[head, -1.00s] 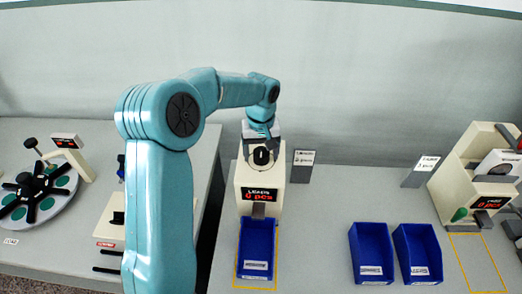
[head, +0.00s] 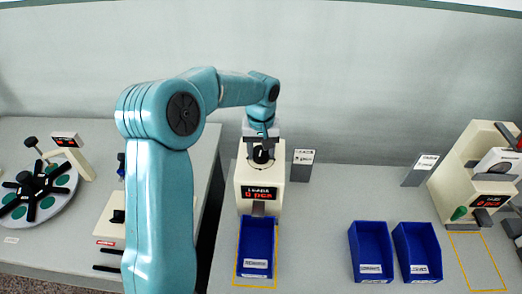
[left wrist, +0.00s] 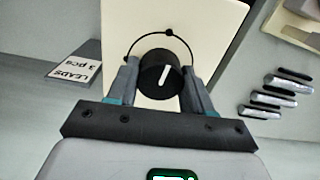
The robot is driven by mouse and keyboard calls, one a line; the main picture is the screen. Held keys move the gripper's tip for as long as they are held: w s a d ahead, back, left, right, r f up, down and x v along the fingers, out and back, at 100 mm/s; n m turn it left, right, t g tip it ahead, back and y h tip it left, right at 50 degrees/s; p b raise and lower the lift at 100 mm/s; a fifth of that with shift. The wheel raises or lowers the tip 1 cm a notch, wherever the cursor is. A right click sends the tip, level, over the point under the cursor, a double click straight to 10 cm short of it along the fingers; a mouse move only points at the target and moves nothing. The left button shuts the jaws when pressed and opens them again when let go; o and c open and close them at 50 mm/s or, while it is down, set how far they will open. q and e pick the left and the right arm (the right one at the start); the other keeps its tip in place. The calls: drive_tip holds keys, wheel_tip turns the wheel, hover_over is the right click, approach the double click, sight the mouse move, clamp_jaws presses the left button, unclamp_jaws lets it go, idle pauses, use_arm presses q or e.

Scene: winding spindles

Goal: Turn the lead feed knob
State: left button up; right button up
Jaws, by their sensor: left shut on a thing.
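The lead feed knob (left wrist: 159,77) is a round black knob with a white pointer line, on top of the cream lead feeder (head: 243,180). In the left wrist view a thin black arc with dots runs around its far side. My left gripper (left wrist: 161,82) is shut on the knob, one finger on each side. In the head view the knob (head: 262,156) shows just under my left gripper (head: 261,146). The feeder's display (head: 259,193) reads LEADS, 0 pcs. My right gripper is not in view.
A blue bin (head: 257,243) stands under the feeder's chute inside a yellow outline. A small sign (head: 302,165) stands right of the feeder; in the wrist view the sign (left wrist: 76,64) reads LEADS 3 pcs. Two blue bins (head: 371,251) (head: 417,251) and another cream machine (head: 455,190) stand farther right.

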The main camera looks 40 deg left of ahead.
use_arm(q)
drive_tip(key=m, duration=0.8)
drive_tip(key=shift+m, duration=0.4)
drive_tip(key=m, duration=0.4)
drive_tip(key=shift+m, duration=1.8)
drive_tip(key=o, duration=1)
drive_tip(key=shift+o, duration=0.2)
